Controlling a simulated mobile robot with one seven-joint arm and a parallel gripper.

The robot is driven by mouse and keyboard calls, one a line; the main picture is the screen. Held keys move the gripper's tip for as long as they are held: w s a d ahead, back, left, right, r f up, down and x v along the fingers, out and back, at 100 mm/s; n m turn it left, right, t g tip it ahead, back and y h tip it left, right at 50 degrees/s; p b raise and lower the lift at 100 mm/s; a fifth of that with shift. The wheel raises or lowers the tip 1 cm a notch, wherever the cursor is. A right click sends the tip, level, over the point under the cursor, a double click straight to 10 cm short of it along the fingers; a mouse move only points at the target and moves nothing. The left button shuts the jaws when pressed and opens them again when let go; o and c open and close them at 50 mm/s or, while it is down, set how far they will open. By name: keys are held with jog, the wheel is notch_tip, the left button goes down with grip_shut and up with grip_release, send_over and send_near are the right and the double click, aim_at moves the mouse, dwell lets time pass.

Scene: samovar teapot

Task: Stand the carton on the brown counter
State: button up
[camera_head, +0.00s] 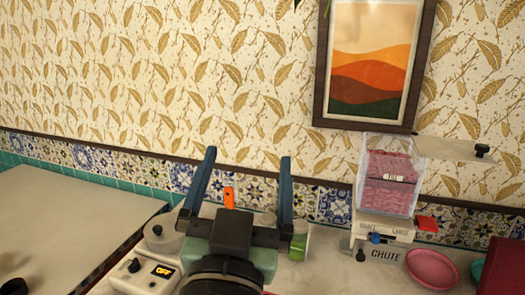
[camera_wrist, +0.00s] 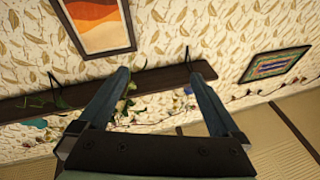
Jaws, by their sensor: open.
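My gripper (camera_head: 247,158) is raised in the middle of the head view, its two blue-grey fingers wide apart and pointing up. In the wrist view, my gripper (camera_wrist: 163,72) is also open, with nothing held between the fingers. I cannot pick out a carton for certain in either view. A small green and white item (camera_head: 299,246) stands just right of the right finger, partly hidden; I cannot tell what it is. No surface is clearly the brown counter; a pale top (camera_head: 70,225) is at the left.
A grey lidded pot (camera_head: 163,237) and a white box reading OFF (camera_head: 148,275) are left of my arm. A clear dispenser with pink contents (camera_head: 388,190), a pink dish (camera_head: 432,270) and a dark red object (camera_head: 506,265) are right. The wrist view shows a wall shelf (camera_wrist: 45,104).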

jog(key=s+d+r+n+t+y, duration=0.1)
jog(key=s+r+t, duration=0.2)
jog(key=r, duration=0.6)
jog(key=s+d+r+n+t, duration=0.1)
jog(key=s+r+t, duration=0.1)
jog(key=s+r, duration=0.4)
notch_tip(320, 180, up, 3)
jog(key=shift+r+n+t+y, duration=0.1)
jog(key=shift+n+t+y, duration=0.2)
jog(key=shift+t+y, duration=0.1)
jog(key=shift+s, duration=0.1)
jog(key=shift+r+p, duration=0.65)
jog(key=shift+p, duration=0.05)
jog(key=shift+c, duration=0.2)
